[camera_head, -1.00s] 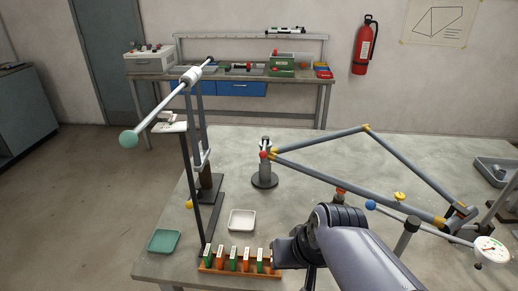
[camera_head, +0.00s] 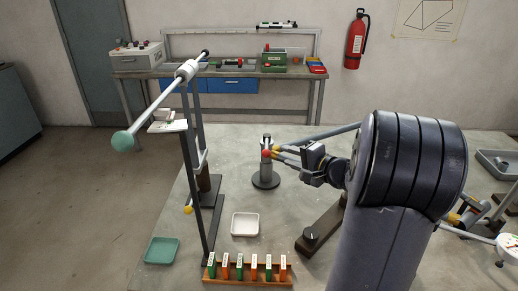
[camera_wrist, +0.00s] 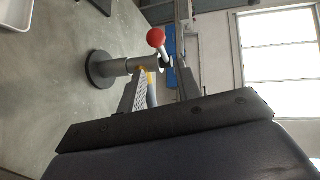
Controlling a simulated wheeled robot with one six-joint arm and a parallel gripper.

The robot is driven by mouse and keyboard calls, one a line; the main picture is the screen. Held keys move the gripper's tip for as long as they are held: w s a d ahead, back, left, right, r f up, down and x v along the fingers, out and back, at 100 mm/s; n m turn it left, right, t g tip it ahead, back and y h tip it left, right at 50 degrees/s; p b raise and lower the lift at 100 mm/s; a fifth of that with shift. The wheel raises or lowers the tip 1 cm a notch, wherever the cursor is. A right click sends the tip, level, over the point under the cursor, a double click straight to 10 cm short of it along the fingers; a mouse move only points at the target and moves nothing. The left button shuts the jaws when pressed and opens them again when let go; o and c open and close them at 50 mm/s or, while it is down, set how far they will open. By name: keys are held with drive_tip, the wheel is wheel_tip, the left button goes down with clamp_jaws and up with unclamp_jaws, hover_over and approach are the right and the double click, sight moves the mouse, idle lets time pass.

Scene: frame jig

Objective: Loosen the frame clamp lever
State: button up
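The frame clamp lever has a red ball knob (camera_head: 266,153) and sits on a grey post (camera_head: 266,172) with a round dark foot. In the wrist view the red knob (camera_wrist: 155,38) stands on a short pale stem just beyond my fingertips. My gripper (camera_head: 282,155) is close beside the lever, to its right. In the wrist view my gripper (camera_wrist: 162,68) has its two fingers apart, with the clamp head between or just behind them; I cannot tell whether they touch it. The grey tube frame (camera_head: 330,132) runs right from the post, and my arm hides most of it.
A tall stand with a long rod (camera_head: 160,101) rises at the left. A white tray (camera_head: 245,224), a green tray (camera_head: 161,250) and a rack (camera_head: 247,280) of coloured blocks lie at the front. A dark bar (camera_head: 322,228) lies below my gripper.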

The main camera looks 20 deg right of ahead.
sight(267, 147)
drive_tip(key=p+x, duration=0.2)
drive_tip(key=x, duration=0.8)
drive_tip(key=shift+w+a, duration=0.15)
drive_tip(key=shift+w, duration=0.15)
drive_tip(key=shift+c, duration=0.2)
clamp_jaws()
